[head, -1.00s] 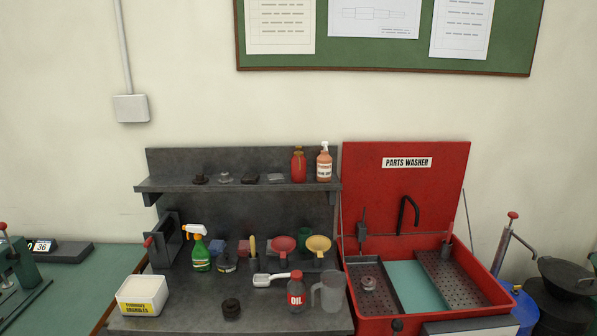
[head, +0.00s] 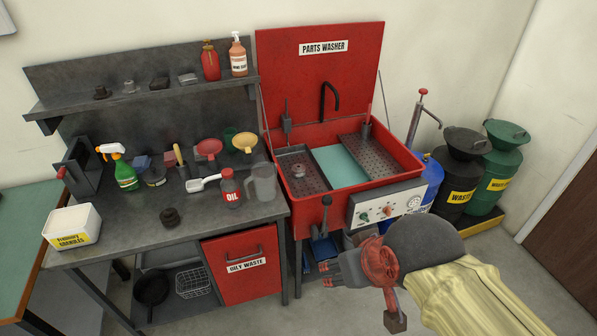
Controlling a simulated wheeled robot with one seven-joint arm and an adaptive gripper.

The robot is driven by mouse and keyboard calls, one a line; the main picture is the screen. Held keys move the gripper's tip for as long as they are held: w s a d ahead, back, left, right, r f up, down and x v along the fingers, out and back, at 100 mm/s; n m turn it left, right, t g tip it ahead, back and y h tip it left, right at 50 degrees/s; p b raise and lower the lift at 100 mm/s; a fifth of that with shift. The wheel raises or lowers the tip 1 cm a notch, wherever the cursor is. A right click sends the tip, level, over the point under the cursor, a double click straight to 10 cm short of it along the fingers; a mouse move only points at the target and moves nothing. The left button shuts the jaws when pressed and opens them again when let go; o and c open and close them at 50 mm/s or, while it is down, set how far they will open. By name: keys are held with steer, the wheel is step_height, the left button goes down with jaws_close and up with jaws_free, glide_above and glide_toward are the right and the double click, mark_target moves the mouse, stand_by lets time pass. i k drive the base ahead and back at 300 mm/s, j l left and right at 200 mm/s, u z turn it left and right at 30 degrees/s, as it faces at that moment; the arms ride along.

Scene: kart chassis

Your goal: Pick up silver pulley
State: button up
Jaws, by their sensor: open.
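A small round silvery part (head: 298,173), which looks like a pulley, lies on the left perforated tray of the red parts washer. A small grey stepped part (head: 129,87) sits on the upper shelf beside a darker one (head: 101,92); I cannot tell if either is a pulley. My gripper (head: 325,273) is open and empty in front of the washer, low at the right, apart from all of these parts.
The parts washer (head: 410,160) stands right of the grey bench (head: 120,240). An oil bottle (head: 230,190) and a clear jug (head: 262,183) stand near the bench's right end. Waste drums (head: 462,180) stand right of the washer. Floor at the lower right is free.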

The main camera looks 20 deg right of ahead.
mark_target(297, 170)
steer(key=i+j, duration=0.15)
steer(key=i, duration=0.45)
steer(key=i+j, duration=0.15)
steer(key=i, duration=0.5)
